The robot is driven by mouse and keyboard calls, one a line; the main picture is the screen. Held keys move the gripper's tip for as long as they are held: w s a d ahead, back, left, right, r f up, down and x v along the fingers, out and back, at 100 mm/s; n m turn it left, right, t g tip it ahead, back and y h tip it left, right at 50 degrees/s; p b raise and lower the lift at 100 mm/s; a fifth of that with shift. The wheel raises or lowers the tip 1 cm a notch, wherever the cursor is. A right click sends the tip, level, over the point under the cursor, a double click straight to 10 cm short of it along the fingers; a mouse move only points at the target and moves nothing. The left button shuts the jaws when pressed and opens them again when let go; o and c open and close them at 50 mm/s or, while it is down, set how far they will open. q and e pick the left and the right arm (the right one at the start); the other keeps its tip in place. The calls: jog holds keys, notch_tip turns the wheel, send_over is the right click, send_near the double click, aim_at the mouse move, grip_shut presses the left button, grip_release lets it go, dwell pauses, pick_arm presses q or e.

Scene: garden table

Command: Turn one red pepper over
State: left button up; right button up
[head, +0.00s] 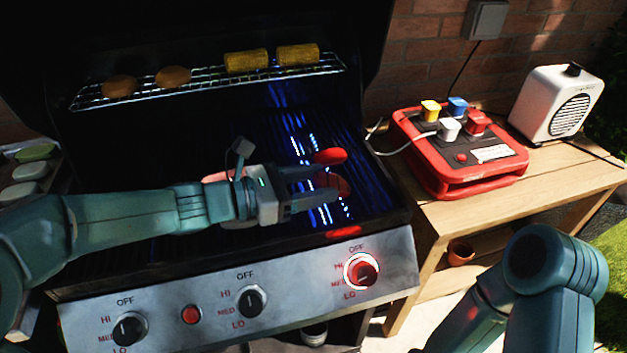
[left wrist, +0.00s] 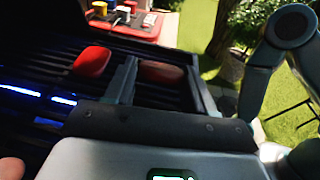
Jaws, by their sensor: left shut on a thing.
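My left gripper (head: 322,184) reaches across the grill from the left. It is shut on a red pepper (head: 338,183), which also shows dark red between the two fingers in the left wrist view (left wrist: 160,72). A second red pepper (head: 330,156) lies just beyond the fingers; a bright red pepper also shows left of the fingers in the left wrist view (left wrist: 92,61). Another red pepper (head: 343,232) lies at the grate's front edge. A pinkish piece (head: 216,177) is partly hidden behind my left wrist. My right arm shows at the lower right, but its gripper is out of frame.
The upper rack (head: 210,80) holds two round patties (head: 120,86) and two corn pieces (head: 247,61). Knobs line the front panel (head: 200,300); the right one glows red. A wooden side table (head: 440,215) carries a red power box (head: 450,178) and a white speaker (head: 556,103).

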pick_arm(q)
jog(key=shift+f, duration=0.15)
jog(key=shift+f, duration=0.15)
jog(key=o, duration=1.2)
jog(key=p+v, duration=0.1)
jog(key=v, duration=1.5)
jog(key=shift+s+a, duration=0.1)
jog(key=shift+s, duration=0.05)
